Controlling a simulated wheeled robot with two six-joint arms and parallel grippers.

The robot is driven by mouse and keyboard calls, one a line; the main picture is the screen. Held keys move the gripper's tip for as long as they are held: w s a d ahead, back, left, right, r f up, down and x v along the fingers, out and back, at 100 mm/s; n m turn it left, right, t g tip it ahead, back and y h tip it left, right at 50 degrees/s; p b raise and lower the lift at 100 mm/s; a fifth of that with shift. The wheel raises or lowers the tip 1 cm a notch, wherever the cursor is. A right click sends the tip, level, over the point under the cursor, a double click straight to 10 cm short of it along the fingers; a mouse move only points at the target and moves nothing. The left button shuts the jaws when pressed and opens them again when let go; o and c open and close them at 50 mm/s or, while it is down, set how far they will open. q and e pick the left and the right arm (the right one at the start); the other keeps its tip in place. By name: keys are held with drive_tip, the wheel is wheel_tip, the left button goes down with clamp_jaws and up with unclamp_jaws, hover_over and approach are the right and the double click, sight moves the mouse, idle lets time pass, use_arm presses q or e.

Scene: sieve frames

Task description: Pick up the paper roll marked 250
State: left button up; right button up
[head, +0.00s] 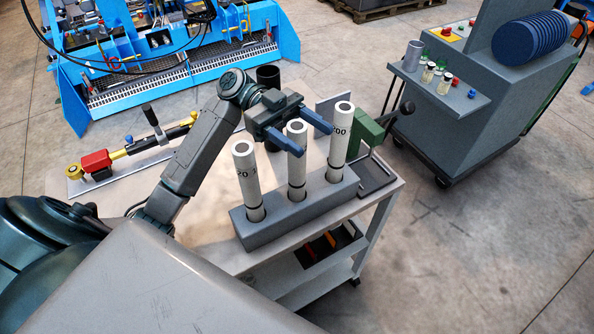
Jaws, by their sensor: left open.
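Three white paper rolls stand upright in a grey holder block (300,216) on a cart. The left roll (248,185) has a partly readable mark starting with "20". The right roll (340,145) shows a mark ending in "00". My right gripper is not in view.
A black cup (268,78) stands behind the gripper. A green block (366,132) is at the cart's right end. A yellow and red tool (97,161) lies on a tray to the left. A grey machine with a shelf (440,86) stands at right, with open floor before it.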

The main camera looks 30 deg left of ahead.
use_arm(q)
drive_tip(key=shift+c, duration=0.5)
clamp_jaws()
drive_tip(key=shift+r, duration=0.1)
